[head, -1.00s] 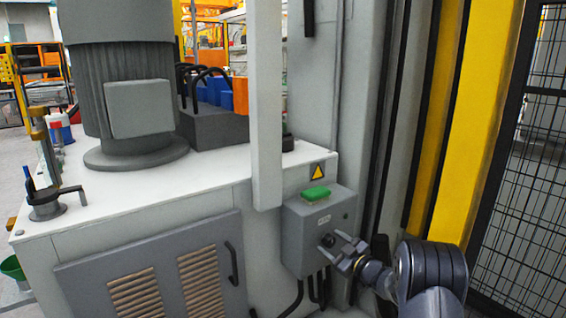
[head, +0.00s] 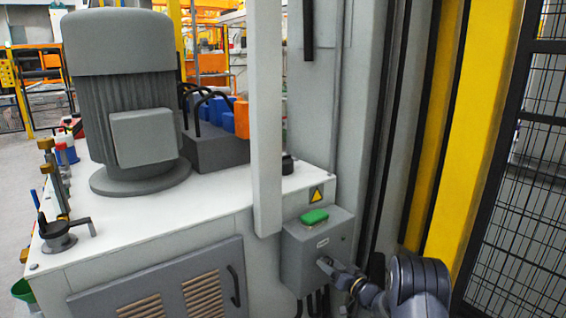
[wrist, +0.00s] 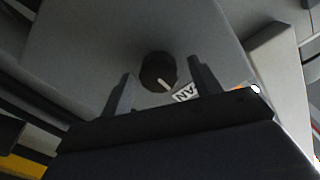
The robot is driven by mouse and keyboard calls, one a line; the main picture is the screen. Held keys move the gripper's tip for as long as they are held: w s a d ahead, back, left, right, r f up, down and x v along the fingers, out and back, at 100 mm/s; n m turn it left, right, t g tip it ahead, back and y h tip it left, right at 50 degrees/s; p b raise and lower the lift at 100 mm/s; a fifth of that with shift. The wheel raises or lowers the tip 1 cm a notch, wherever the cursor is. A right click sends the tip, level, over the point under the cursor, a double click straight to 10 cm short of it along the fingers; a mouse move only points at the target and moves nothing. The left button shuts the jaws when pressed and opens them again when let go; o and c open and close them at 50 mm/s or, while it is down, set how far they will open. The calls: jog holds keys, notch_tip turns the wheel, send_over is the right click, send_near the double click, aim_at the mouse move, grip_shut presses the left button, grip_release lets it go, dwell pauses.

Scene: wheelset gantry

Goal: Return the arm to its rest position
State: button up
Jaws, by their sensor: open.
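My gripper (head: 326,264) is in front of the lower part of the grey control box (head: 303,252), at the lower right of the head view. In the wrist view my gripper (wrist: 162,90) is open, with its two fingers apart on either side of a black rotary knob (wrist: 158,72) with a white pointer mark. Nothing is held between the fingers. Whether the fingers touch the knob or box cannot be told. My arm reaches in from the lower right. In the head view the knob is hidden by the gripper.
A green button (head: 314,216) tops the control box. The white machine cabinet (head: 150,232) with a grey motor (head: 122,90) stands to the left. A yellow post (head: 445,130) and black mesh fence (head: 520,180) stand close on the right.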

jog(key=shift+v, duration=0.85)
jog(key=shift+f, duration=0.1)
